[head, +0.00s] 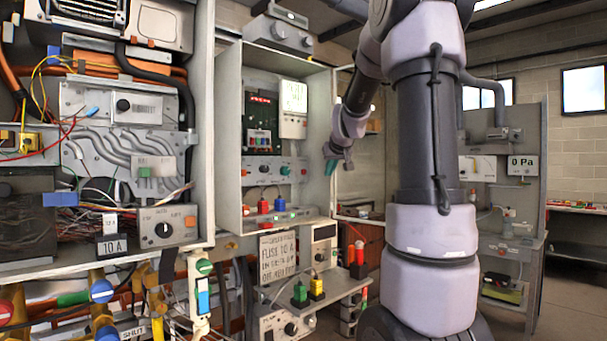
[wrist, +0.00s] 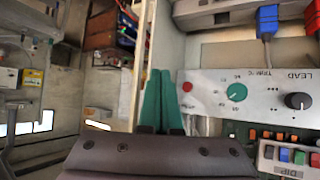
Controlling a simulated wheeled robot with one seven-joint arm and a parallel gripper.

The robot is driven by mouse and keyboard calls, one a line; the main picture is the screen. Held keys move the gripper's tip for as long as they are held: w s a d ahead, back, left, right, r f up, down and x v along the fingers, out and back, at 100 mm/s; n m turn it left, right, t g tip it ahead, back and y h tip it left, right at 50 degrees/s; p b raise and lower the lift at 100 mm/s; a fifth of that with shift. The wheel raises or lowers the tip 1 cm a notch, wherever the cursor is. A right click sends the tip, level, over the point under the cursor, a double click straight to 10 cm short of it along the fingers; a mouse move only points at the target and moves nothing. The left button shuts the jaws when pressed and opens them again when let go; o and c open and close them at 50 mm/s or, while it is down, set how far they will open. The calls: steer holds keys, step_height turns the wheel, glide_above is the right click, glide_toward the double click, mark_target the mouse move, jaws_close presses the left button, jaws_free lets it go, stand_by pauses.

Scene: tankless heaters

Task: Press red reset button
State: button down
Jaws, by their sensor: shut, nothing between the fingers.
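The small red button (wrist: 187,87) sits at the left end of a pale control panel (wrist: 215,80) in the wrist view, beside a green knob (wrist: 236,92). In the head view the red button (head: 304,171) is at the panel's right end, inside an open cabinet. My gripper (wrist: 160,72) has its two green fingers together, with nothing between them. The fingertips show just left of the button in the wrist view. In the head view my gripper (head: 331,169) is to the right of the panel, apart from it.
The cabinet's open door edge (wrist: 140,60) runs close beside my fingers. A crowded pipe cabinet (head: 120,120) fills the left.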

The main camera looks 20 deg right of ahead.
steer(key=w+a, duration=0.3)
steer(key=w, duration=0.5)
steer(key=shift+w, duration=0.15)
stand_by(2.0)
steer(key=shift+w+a, duration=0.1)
steer(key=shift+w, duration=0.15)
steer(key=shift+w+a, duration=0.1)
steer(key=shift+w, duration=0.25)
stand_by(0.6)
steer(key=shift+s, duration=0.15)
steer(key=shift+s+d, duration=0.25)
steer(key=shift+s, duration=0.35)
steer(key=s, duration=0.1)
steer(key=s+d, duration=0.1)
steer(key=s, duration=0.2)
steer(key=shift+s+d, duration=0.35)
